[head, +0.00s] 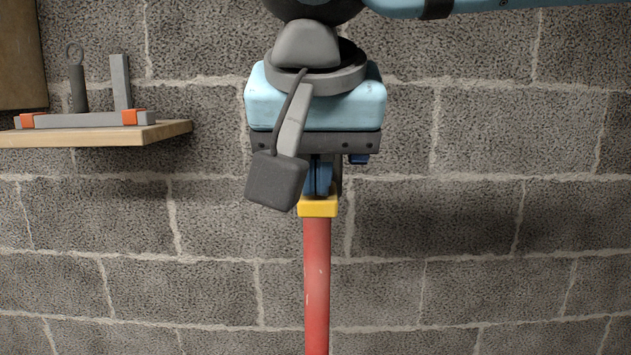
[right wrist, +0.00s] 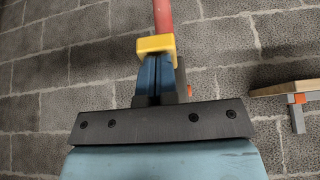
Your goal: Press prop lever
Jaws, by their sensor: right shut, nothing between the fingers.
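The prop lever is a red bar (head: 316,285) with a yellow block (head: 318,207) at its upper end. It stands upright in the head view, and its lower end is out of the picture. My right gripper (head: 319,190) points down over the yellow block with its blue fingers closed together. The fingertips are at the block, touching or nearly so; I cannot tell which. In the right wrist view the closed fingers (right wrist: 153,75) meet the near side of the yellow block (right wrist: 155,45), with the red bar (right wrist: 162,14) beyond. My left gripper is out of view.
A wooden shelf (head: 100,135) sticks out at the left. It carries a grey bar with orange ends (head: 85,119), a dark ringed tool (head: 77,80) and a grey upright piece (head: 120,82). A grey block wall (head: 480,220) stands behind; the space right of the lever is clear.

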